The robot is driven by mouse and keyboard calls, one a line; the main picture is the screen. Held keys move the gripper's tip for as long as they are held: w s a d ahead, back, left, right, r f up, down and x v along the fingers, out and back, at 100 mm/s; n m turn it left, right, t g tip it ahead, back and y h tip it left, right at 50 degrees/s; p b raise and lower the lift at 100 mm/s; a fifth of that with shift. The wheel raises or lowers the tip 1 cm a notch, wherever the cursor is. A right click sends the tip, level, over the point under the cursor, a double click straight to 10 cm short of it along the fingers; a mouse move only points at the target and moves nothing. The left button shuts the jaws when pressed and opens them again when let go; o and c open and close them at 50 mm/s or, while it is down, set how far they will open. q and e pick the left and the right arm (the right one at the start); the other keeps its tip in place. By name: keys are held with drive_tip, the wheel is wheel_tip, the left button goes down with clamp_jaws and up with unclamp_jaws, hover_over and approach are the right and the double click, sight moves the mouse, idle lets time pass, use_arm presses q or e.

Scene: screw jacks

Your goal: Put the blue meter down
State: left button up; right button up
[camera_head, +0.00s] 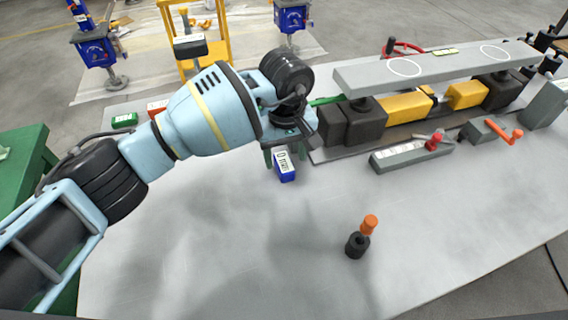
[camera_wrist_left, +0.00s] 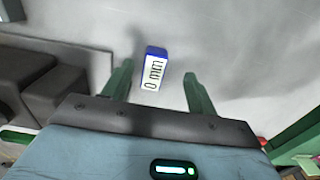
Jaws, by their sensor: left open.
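The blue meter (camera_head: 286,168) is a small blue block with a white face reading "0 mm". It appears to rest on the grey table, near the left end of the jack assembly. In the left wrist view the meter (camera_wrist_left: 156,70) sits between and slightly beyond my fingertips, with a gap on each side. My left gripper (camera_head: 276,152) is open around or just above it. Its green fingers (camera_wrist_left: 158,74) are spread and touch nothing that I can see. The wrist partly hides the fingers in the head view. My right gripper is not in view.
A long grey beam (camera_head: 440,68) with two white circles lies over dark and yellow blocks right of the gripper. A grey block with a red knob (camera_head: 412,153) is in front. A black piece with an orange top (camera_head: 358,243) stands nearer. The front-left table is clear.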

sight(287, 169)
use_arm(q)
drive_tip(key=shift+w+d+f, duration=0.1)
drive_tip(key=shift+f, duration=1.5)
drive_tip(key=shift+w+d+f, duration=0.1)
drive_tip(key=shift+f, duration=1.5)
drive_tip(key=c, duration=1.3)
drive_tip(key=shift+o, duration=0.2)
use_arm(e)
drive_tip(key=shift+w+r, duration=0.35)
use_arm(q)
drive_tip(key=shift+r, duration=0.15)
